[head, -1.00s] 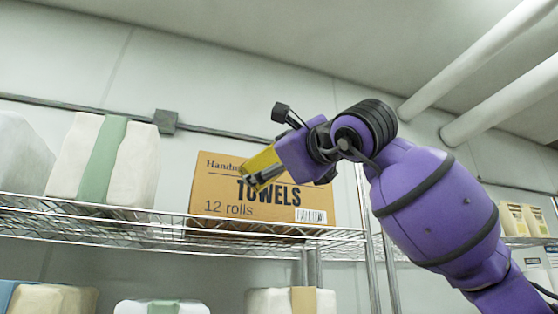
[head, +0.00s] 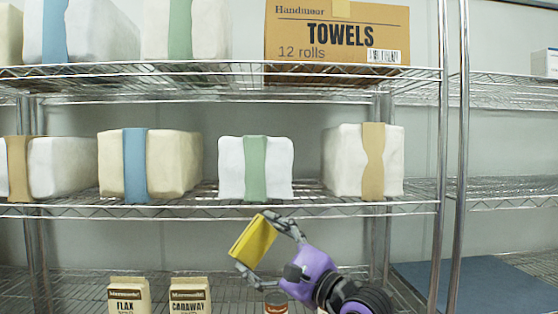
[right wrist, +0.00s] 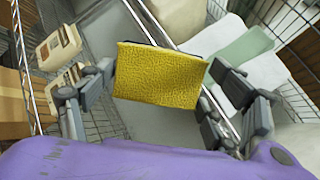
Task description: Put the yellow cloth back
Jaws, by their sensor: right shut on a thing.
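The yellow cloth (head: 253,241) is a small folded block held in my right gripper (head: 254,244). In the head view it shows just below the front edge of the middle wire shelf (head: 300,208), tilted. In the right wrist view the cloth (right wrist: 160,75) spans the gap between the two fingers (right wrist: 163,82), which are shut on its sides. My left gripper is in neither current view.
Wrapped white and cream bundles (head: 255,168) stand along the middle shelf, with gaps between them. The towels box (head: 340,30) is on the top shelf. Flax (head: 128,297) and caraway (head: 190,295) packages stand lower left. A blue panel (head: 480,285) lies lower right.

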